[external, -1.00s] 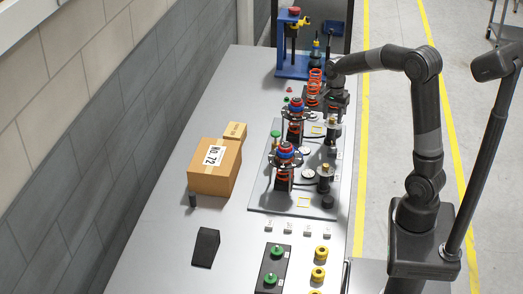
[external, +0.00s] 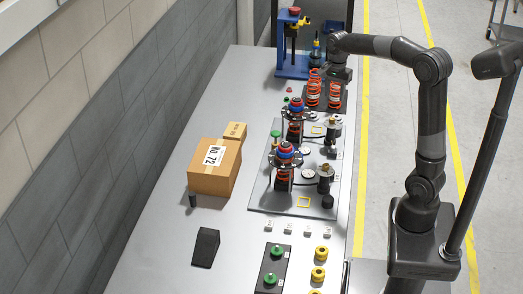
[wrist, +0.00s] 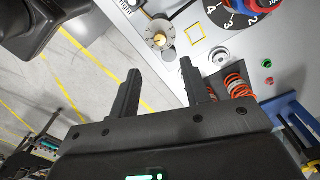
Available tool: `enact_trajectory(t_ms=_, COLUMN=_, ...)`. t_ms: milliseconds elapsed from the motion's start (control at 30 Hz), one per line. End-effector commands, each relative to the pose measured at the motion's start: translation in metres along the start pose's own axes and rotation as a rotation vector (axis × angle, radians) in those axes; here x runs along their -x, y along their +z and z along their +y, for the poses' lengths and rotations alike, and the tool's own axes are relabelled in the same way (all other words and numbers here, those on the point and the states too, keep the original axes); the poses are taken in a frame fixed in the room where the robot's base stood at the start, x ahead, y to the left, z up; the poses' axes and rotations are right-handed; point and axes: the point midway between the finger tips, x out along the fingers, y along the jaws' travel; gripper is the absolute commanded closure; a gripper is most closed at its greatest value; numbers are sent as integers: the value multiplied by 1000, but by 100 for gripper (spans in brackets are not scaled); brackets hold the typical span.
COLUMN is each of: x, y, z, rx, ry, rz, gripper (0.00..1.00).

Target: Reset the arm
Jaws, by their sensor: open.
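My gripper (wrist: 160,95) is open in the wrist view, with its two dark fingers apart and nothing between them. In the external view my gripper (external: 336,72) is at the far right of the bench, above and behind the orange springs. Two orange coil springs, the left one (external: 314,90) and the right one (external: 334,95), stand on a dark plate (external: 343,104). In the wrist view an orange spring (wrist: 236,86) shows just right of the right finger. The fingertips are hidden in the external view.
A blue press frame (external: 290,66) stands behind the springs. Cardboard boxes (external: 225,180) (external: 236,130) sit at left.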

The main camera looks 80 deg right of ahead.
Motion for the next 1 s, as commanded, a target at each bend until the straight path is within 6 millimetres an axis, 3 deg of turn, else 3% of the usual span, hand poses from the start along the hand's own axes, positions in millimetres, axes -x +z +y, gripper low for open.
enact_trajectory(t_ms=267, x=0, y=1, z=0, rx=3, ry=-1, rz=0, gripper=57)
enact_trajectory(t_ms=367, x=3, y=10, z=3, rx=48, ry=-15, rz=1, gripper=57)
enact_trajectory(t_ms=467, x=10, y=34, z=12, rx=171, ry=-48, rz=3, gripper=57)
enact_trajectory(t_ms=667, x=22, y=105, z=48, rx=584, ry=-155, rz=31, gripper=57)
enact_trajectory(t_ms=800, x=24, y=149, z=81, rx=887, ry=-232, rz=69, gripper=57)
enact_trajectory(t_ms=1000, x=18, y=200, z=135, rx=1316, ry=-338, rz=154, gripper=57)
